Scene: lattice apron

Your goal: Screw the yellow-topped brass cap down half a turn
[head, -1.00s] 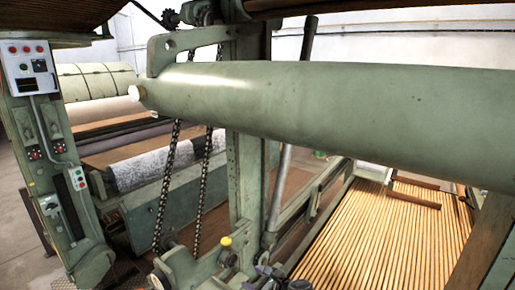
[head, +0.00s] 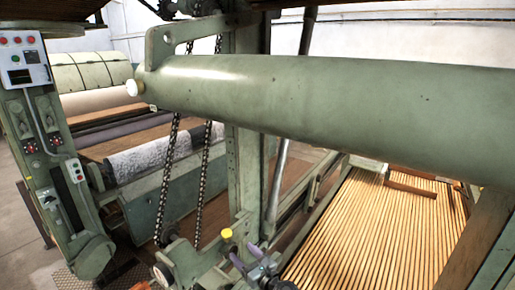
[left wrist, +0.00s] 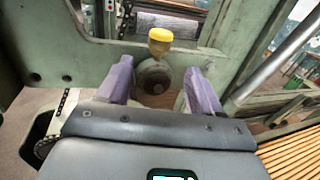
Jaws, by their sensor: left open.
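The yellow-topped brass cap (head: 227,234) sits upright on a green machine bracket low in the middle of the head view. In the left wrist view the yellow cap (left wrist: 160,34) shows above a round dark fitting (left wrist: 153,77). My left gripper (head: 245,256) has purple fingers and is just right of and below the cap in the head view. In the left wrist view its fingers (left wrist: 160,84) stand wide apart, one on each side of the fitting, with the cap beyond and above them. Nothing is held. My right gripper is not in view.
A large green roller (head: 320,105) spans above the cap. Chains (head: 168,180) hang behind and left of it. A green upright post (head: 244,175) stands behind the cap. Wooden slats (head: 375,240) lie to the right. A control box (head: 25,62) is at far left.

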